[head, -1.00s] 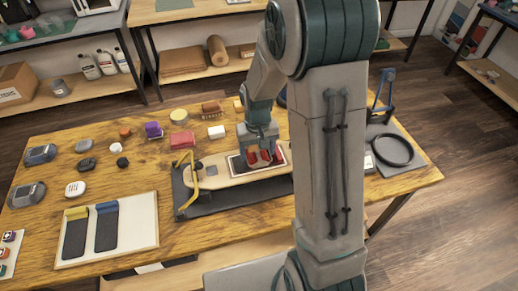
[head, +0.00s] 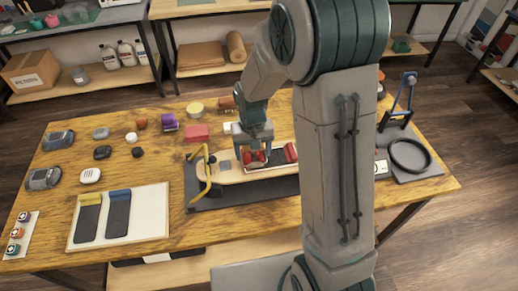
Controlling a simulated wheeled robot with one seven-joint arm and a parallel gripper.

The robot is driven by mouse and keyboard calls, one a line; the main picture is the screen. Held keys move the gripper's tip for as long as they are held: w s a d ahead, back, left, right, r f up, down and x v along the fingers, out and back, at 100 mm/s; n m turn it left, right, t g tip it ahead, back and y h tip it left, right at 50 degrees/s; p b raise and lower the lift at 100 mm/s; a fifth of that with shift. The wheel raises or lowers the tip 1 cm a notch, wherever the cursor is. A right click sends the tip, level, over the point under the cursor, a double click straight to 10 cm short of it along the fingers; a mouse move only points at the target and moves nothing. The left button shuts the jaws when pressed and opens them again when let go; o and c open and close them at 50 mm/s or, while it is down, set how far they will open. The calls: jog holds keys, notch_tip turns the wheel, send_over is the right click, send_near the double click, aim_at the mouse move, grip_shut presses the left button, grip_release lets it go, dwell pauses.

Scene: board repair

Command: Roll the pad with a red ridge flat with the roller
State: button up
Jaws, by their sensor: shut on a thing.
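A wooden skateboard deck (head: 232,176) lies on a dark mat (head: 225,200) on the table. A dark pad (head: 276,161) with a red ridge (head: 291,152) lies on the deck, light along its edge. The ridge stands at the pad's right end. My gripper (head: 257,155) points down over the pad's left part, left of the ridge. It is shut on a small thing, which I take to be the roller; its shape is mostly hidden. Red parts show at the fingertips. I cannot tell whether it touches the pad.
A yellow clamp (head: 205,180) stands at the deck's left end. A white tray (head: 153,210) at front left holds pads with yellow and blue ridges. A red block (head: 197,133) and several small things lie behind the deck. My arm hides the deck's right end.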

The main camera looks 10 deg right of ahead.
aim_at(263, 154)
jog(key=shift+d, duration=3.15)
jog(key=shift+a+b, duration=0.35)
jog(key=shift+a, duration=2.95)
jog(key=shift+d, duration=3.3)
jog(key=shift+r, duration=0.1)
notch_tip(263, 154, up, 7)
jog(key=p, duration=0.4)
jog(key=shift+p, duration=0.3)
